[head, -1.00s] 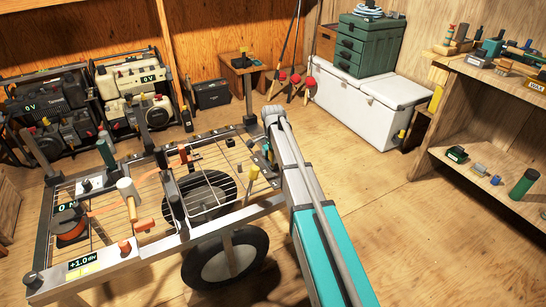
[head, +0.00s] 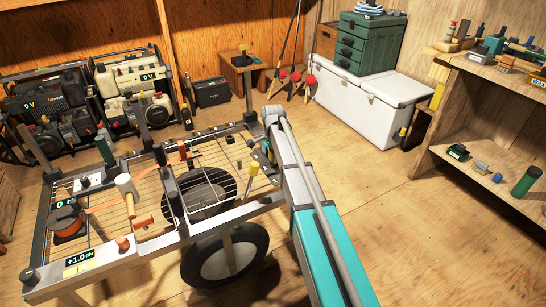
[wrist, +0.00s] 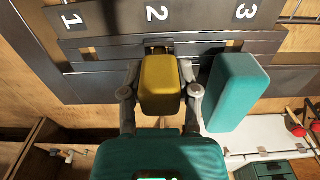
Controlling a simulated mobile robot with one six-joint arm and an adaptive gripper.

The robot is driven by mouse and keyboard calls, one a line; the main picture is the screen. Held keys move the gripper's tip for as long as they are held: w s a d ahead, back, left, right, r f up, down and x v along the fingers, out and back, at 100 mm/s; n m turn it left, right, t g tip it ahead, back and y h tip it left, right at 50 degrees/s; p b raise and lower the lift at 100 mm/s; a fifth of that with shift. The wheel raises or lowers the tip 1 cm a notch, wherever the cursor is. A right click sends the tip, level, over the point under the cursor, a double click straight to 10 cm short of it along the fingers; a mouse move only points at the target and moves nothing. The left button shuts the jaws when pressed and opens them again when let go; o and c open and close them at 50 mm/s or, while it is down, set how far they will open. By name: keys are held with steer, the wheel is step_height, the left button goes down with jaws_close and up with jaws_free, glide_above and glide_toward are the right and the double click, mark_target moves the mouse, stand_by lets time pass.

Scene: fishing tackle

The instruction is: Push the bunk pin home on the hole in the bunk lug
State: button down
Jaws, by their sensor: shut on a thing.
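In the wrist view, my gripper (wrist: 160,93) is shut on a yellow block-shaped handle (wrist: 160,78), which seems to belong to the bunk pin. The handle's far end is at a small metal fitting (wrist: 158,48) below the plate marked 2 (wrist: 157,14). This fitting may be the bunk lug. The handle hides the pin's shank and the hole, so I cannot tell how deep the pin sits. In the head view, my arm reaches to the far right corner of the trailer frame (head: 150,252), and my gripper is hidden there.
A teal block (wrist: 231,92) stands close to the right finger, below the plate marked 3 (wrist: 246,10). A plate marked 1 (wrist: 72,18) is at left. A mallet (head: 127,190) lies on the trailer's grid. The floor right of the trailer is clear.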

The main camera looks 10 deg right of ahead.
steer(key=shift+f+b, duration=0.8)
steer(key=shift+f, duration=0.1)
steer(key=shift+c, duration=1.3)
jaws_free()
steer(key=shift+r, duration=0.25)
step_height(320, 180, up, 10)
steer(key=p, duration=1)
steer(key=shift+f, duration=0.2)
steer(key=shift+d, duration=0.1)
steer(key=s+n, duration=1.4)
steer(key=s, duration=1.5)
step_height(320, 180, up, 22)
steer(key=p, duration=2.2)
steer(key=shift+r, duration=0.15)
